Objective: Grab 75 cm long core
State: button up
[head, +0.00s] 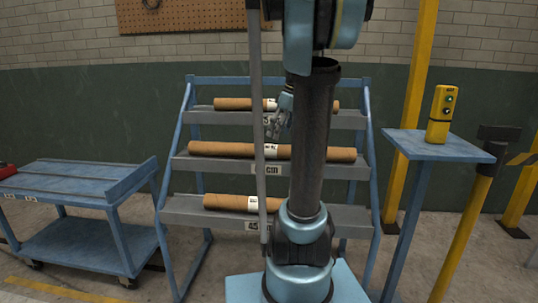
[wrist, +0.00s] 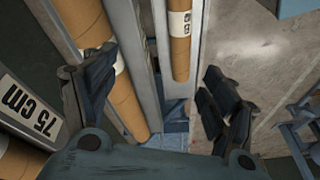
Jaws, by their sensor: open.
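Brown cores with white label bands lie on a three-shelf rack. The middle-shelf core (head: 210,149) looks longest; its shelf plate (head: 267,169) shows only "cm". The upper core (head: 232,103) and lower core (head: 228,202) are shorter; the lower plate reads 45. My gripper (head: 277,125) is by the upper shelf, in front of the rack. In the wrist view my gripper (wrist: 158,98) is open and empty. A "75 cm" plate (wrist: 30,110) is at left. One core (wrist: 90,22) passes behind the left finger; another (wrist: 180,50) lies further right. My arm hides parts of the cores.
A blue cart (head: 75,178) stands left of the rack (head: 182,130). To the right is a blue stand (head: 440,146) with a yellow button box (head: 441,115), near yellow posts (head: 408,110). A pegboard (head: 185,15) hangs on the wall behind.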

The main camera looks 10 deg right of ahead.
jog(key=w+d+r+n+y, duration=0.1)
jog(key=w+d+n, duration=0.15)
jog(key=w, duration=0.25)
jog(key=w+d+r+n, duration=0.1)
jog(key=w+d+r, duration=0.15)
jog(key=w, duration=0.35)
send_near(270, 150)
jog(key=shift+n, duration=0.25)
jog(key=w+f, duration=0.1)
jog(key=f, duration=0.1)
jog(key=w+f, duration=0.2)
jog(key=f, duration=0.1)
jog(key=shift+w+a+f, duration=0.2)
jog(key=shift+a+f, duration=0.05)
jog(key=shift+f, duration=0.1)
jog(key=shift+a+x, duration=0.15)
jog(key=shift+x, duration=1.2)
jog(key=shift+a+x, duration=0.15)
jog(key=shift+x, duration=1.2)
jog(key=shift+r, duration=0.15)
jog(key=c, duration=1.8)
